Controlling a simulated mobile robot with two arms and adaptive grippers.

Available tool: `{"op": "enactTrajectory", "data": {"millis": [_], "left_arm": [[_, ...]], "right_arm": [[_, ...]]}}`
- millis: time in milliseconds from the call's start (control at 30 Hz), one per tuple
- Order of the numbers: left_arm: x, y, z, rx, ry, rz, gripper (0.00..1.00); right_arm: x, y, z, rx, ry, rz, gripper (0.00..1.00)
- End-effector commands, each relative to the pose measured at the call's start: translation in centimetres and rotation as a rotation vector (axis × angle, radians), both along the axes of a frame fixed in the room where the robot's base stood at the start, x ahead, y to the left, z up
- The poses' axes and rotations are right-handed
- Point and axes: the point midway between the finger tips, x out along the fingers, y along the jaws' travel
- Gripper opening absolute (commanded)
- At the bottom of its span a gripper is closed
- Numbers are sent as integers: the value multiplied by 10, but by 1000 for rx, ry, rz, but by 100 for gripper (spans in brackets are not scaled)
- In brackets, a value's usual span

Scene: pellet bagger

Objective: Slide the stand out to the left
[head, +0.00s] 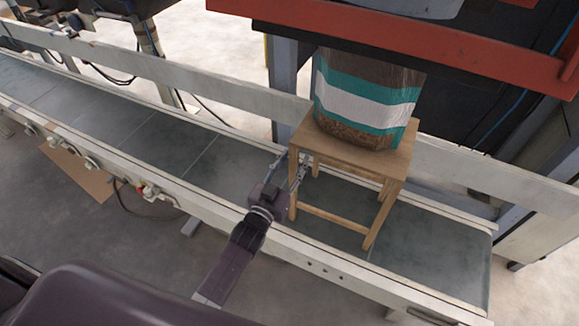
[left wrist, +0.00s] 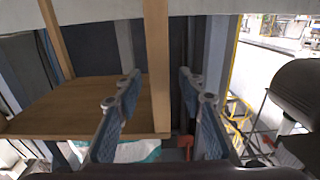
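The stand (head: 398,160) is a wooden stool on the conveyor belt, with a filled bag (head: 365,100) upright on its top. The bag is clear with teal and white bands and brown contents. My left gripper (head: 291,165) is at the stand's left front leg, just below the top. In the left wrist view, the stand (left wrist: 75,105) appears upside down. There, one leg passes between the open fingers of my left gripper (left wrist: 160,80), with a gap on each side. My right gripper is not in view.
The conveyor belt (head: 130,130) runs clear to the left, between a front rail (head: 150,178) and a back rail (head: 180,75). A red machine beam (head: 400,40) crosses above the bag. A grey post (head: 285,85) stands behind the stand.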

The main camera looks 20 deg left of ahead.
Motion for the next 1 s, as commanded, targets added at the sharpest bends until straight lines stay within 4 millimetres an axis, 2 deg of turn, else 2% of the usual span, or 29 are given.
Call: {"op": "enactTrajectory", "data": {"millis": [233,567,1000], "left_arm": [[1,0,0,0,-1,0,36],[0,0,0,-1,-1,0,1],[0,0,0,-1,-1,0,0]], "right_arm": [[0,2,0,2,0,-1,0],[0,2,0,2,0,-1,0],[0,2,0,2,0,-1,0]]}}
